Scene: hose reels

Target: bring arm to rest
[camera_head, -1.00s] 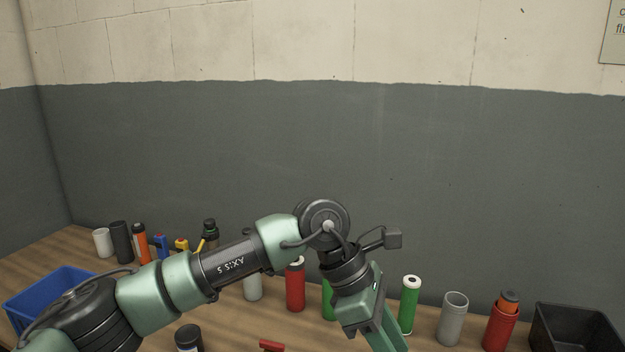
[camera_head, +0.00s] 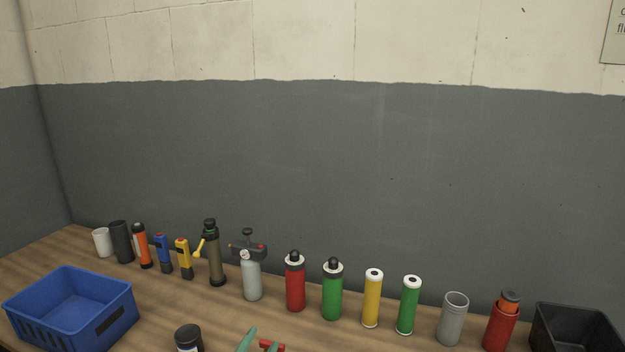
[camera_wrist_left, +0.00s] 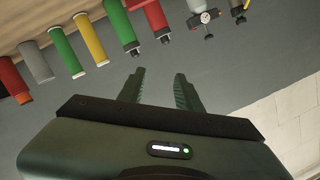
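My left gripper (camera_head: 248,340) shows only as a green tip at the bottom edge of the head view, low in front of the row of cylinders. The rest of that arm is out of the head view. In the left wrist view, the gripper's two green fingers (camera_wrist_left: 160,90) stand apart with nothing between them. That view is upside down, with the wall behind the fingers and the cylinders along the top. My right gripper is in neither view.
A wooden table (camera_head: 150,294) carries a blue crate (camera_head: 115,327), a red cylinder (camera_head: 295,288), a green one (camera_head: 332,294), a yellow one (camera_head: 372,300), a grey tube (camera_head: 452,322) and a black bin (camera_head: 560,347). A dark-lidded jar (camera_head: 188,338) and a red item (camera_head: 270,345) are in front.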

